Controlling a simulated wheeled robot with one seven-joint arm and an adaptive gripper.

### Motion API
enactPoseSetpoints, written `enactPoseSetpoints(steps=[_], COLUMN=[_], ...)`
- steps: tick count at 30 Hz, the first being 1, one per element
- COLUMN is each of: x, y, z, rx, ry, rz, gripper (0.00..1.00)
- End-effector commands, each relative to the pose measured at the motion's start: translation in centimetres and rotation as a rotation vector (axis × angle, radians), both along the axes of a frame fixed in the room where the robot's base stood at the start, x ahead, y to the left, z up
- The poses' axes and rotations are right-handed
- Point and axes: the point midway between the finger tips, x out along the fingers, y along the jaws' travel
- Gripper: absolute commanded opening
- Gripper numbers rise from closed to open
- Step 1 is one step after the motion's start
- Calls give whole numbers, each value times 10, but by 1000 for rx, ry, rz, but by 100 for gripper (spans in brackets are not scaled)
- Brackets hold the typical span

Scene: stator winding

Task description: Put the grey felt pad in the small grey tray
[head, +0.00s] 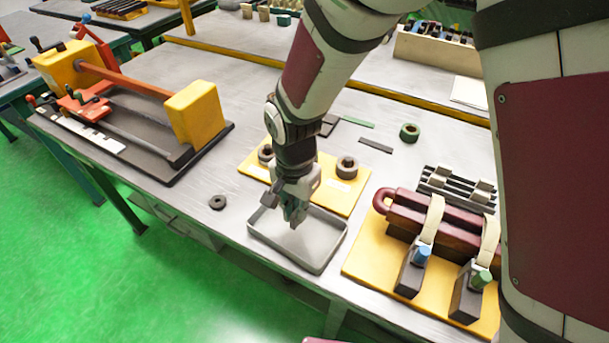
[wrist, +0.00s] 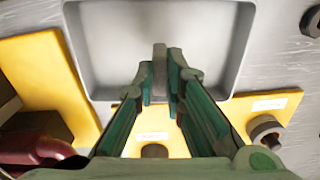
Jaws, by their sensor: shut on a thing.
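The small grey tray (head: 327,259) lies near the front edge of the table, and its floor and rim fill the top of the wrist view (wrist: 105,50). My gripper (head: 293,219) points down over the tray's back part. In the wrist view my gripper (wrist: 161,82) is shut on a thin grey piece, which looks like the grey felt pad (wrist: 160,58). The pad stands edge-on between the fingertips, in front of the tray floor. I cannot tell whether it touches the floor. In the head view the fingers largely hide the pad.
A yellow board (head: 330,202) with dark ring parts lies just behind the tray. A dark ring (head: 218,202) lies to its left. A yellow board with a dark red coil (head: 455,235) is close on the right. A yellow-ended fixture (head: 195,118) stands at left.

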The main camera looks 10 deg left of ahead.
Motion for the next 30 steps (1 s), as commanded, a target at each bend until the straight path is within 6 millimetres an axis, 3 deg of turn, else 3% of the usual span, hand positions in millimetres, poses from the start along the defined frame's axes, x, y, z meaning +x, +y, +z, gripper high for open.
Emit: enactPoseSetpoints(steps=[7,19,20,22,30], x=[-1,-1,-1,-1,-1], y=[-1,0,0,0,0], z=[-30,-36,-36,-36,-36], rx=[-3,-1,0,0,0], ry=[4,0,0,0,0], rz=[0,0,0,0,0], gripper=[0,0,15,31,31])
